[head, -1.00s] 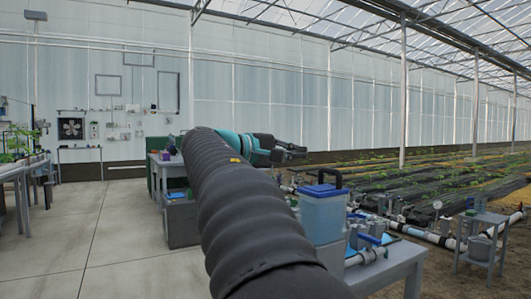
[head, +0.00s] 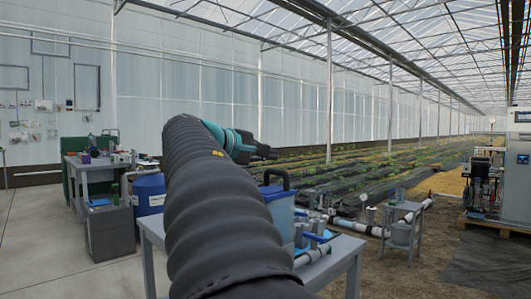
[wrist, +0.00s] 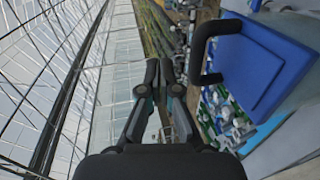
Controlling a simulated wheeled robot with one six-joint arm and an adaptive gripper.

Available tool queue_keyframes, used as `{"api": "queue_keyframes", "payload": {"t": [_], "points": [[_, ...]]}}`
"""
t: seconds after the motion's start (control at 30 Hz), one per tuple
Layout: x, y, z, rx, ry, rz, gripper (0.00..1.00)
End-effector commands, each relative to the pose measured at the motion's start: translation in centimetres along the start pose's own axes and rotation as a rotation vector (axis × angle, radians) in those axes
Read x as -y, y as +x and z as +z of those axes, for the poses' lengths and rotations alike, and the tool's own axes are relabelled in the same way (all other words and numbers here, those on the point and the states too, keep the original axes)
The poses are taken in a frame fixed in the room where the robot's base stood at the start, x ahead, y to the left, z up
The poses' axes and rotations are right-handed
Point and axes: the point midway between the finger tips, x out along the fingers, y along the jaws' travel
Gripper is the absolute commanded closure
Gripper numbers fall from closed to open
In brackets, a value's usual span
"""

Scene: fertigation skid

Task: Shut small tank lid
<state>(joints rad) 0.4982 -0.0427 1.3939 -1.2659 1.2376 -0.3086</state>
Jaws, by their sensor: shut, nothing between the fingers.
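The small tank (head: 283,222) is a translucent box on a grey table, partly hidden behind my arm in the head view. Its blue lid (head: 277,192) is at the top, with a black handle (head: 276,175) above it. I cannot tell whether the lid is fully seated. In the wrist view the blue lid (wrist: 270,65) fills the upper right, with the black handle (wrist: 200,50) at its left side.
The grey table (head: 345,250) also carries pipes and blue-topped fittings. A blue barrel (head: 149,197) and a workbench (head: 90,165) stand at left. A small stand (head: 402,228) and a large white machine (head: 515,175) are at right. Floor is open at front left.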

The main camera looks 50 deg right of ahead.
Motion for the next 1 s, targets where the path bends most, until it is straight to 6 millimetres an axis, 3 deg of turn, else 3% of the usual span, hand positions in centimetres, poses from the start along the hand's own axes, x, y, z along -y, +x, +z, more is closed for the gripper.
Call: {"api": "queue_keyframes", "payload": {"t": [0.4,1.0], "points": [[0.9,2.2,0.2,0.005,0.0,0.0,1.0],[1.0,2.6,0.2,0.005,0.001,0.0,1.0]]}}
